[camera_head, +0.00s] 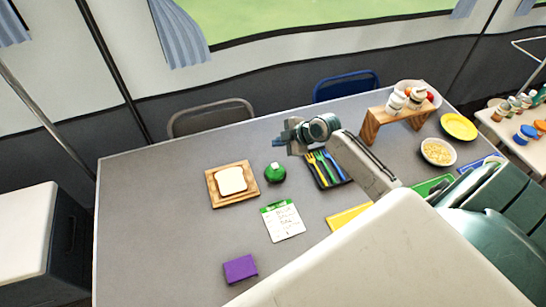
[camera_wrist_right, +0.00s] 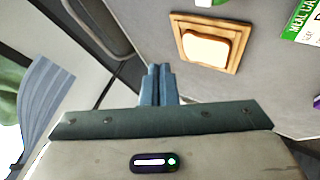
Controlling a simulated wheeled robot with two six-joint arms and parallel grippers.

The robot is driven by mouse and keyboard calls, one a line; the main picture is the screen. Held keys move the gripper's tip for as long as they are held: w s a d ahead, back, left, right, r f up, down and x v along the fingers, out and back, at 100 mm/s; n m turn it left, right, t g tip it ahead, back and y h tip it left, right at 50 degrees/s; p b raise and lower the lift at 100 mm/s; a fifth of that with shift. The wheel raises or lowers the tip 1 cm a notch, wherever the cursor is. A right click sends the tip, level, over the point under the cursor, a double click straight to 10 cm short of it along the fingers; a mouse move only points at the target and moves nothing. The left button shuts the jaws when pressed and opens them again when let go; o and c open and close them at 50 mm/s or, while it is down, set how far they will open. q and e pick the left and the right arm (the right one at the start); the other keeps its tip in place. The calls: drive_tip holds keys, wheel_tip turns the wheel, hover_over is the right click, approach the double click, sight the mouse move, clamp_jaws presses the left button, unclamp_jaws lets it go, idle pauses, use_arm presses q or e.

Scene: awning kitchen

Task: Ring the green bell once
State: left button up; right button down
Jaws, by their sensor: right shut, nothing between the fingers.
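I cannot make out the bell clearly in the right wrist view. My left gripper is not in view.
A wooden board (camera_head: 215,197) with bread (camera_head: 230,180) lies left of the bell. A cutlery tray (camera_head: 328,180) is to its right, partly behind my right arm. A green-topped menu card (camera_head: 283,222) and purple block (camera_head: 240,268) lie nearer. The table's left part is clear.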

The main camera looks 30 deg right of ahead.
drive_tip(key=shift+f, duration=0.1)
drive_tip(key=b, duration=0.6)
hover_over(278, 166)
wheel_tip(278, 166, down, 8)
drive_tip(key=shift+r, duration=0.1)
drive_tip(key=shift+f, duration=0.45)
idle(1.3)
drive_tip(key=shift+f+b, duration=0.4)
drive_tip(key=shift+b, duration=0.2)
drive_tip(key=shift+f+b, duration=0.5)
drive_tip(key=shift+b, duration=0.05)
idle(0.5)
drive_tip(key=shift+r, duration=0.1)
drive_tip(key=shift+r+p, duration=0.6)
drive_tip(key=shift+r, duration=0.2)
